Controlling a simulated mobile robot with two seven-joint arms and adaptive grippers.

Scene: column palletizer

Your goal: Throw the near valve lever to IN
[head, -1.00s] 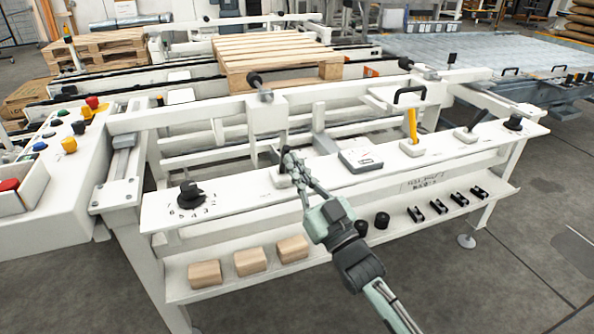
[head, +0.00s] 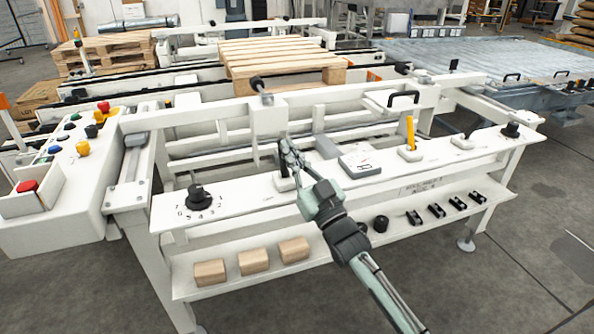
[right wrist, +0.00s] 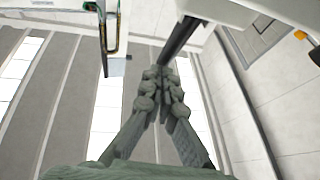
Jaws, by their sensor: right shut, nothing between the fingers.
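A dark valve lever (head: 282,153) stands up from a white base (head: 285,184) on the white front panel, left of the labelled box. My right gripper (head: 286,146) is shut and empty, with its fingertips right at the lever and partly covering it. I cannot tell whether they touch. In the right wrist view the closed fingers (right wrist: 160,74) point at a dark rod (right wrist: 182,38), which looks like the lever. A second black lever (head: 470,130) leans to the right farther along the panel. The lever's IN marking cannot be read. My left gripper is not in view.
The panel also carries a numbered rotary knob (head: 198,196), a labelled box (head: 360,160), a yellow lever (head: 410,132) and a black knob (head: 510,130). A lower shelf (head: 330,250) holds wooden blocks and black parts. A pallet (head: 285,62) stands behind.

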